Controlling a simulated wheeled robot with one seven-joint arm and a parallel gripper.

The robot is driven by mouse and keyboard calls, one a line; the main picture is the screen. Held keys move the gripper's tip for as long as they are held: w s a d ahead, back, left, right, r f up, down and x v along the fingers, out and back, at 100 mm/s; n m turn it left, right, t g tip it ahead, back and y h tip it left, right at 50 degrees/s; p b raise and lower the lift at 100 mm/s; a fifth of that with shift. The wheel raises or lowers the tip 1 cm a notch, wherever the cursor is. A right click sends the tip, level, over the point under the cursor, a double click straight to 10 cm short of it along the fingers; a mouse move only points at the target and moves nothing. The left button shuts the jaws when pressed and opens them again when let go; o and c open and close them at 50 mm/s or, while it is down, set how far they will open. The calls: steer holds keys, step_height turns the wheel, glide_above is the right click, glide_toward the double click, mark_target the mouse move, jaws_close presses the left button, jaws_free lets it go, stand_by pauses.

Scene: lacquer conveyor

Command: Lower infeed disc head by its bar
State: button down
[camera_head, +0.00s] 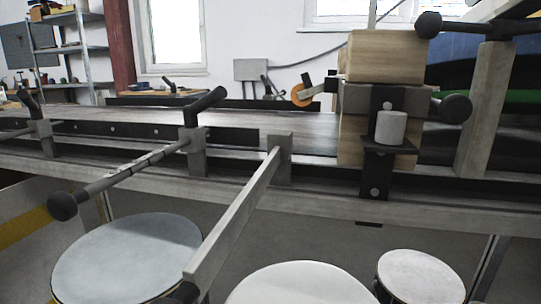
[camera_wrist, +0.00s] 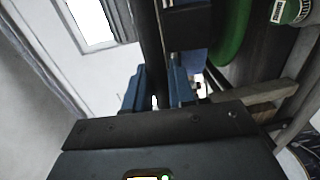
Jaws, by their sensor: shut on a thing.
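In the wrist view, the blue fingers of my gripper (camera_wrist: 156,92) are closed around a long black bar (camera_wrist: 151,45). The bar runs up between the fingers to the top of the picture. A green curved disc or rim (camera_wrist: 232,32) is to the right of the bar, next to a dark cylindrical body. In the head view, green and dark rounded parts (camera_head: 500,97) show at the right edge, partly hidden by a grey post. I cannot tell which part there is the infeed disc head. My gripper is not clearly visible in the head view.
The conveyor (camera_head: 110,115) crosses the head view, with black-handled clamps (camera_head: 195,120) on its near rail. Round stools or lids (camera_head: 127,257) are below. A knobbed bar (camera_head: 428,25) is upper right.

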step_height(320, 180, down, 8)
steer(key=b, duration=0.7)
steer(key=shift+s+r, duration=0.2)
step_height(320, 180, down, 2)
steer(key=shift+f+b, duration=0.15)
steer(key=shift+b, duration=1.1)
steer(key=shift+f, duration=0.65)
steer(key=c, duration=1.7)
jaws_free()
steer(key=shift+f, duration=0.2)
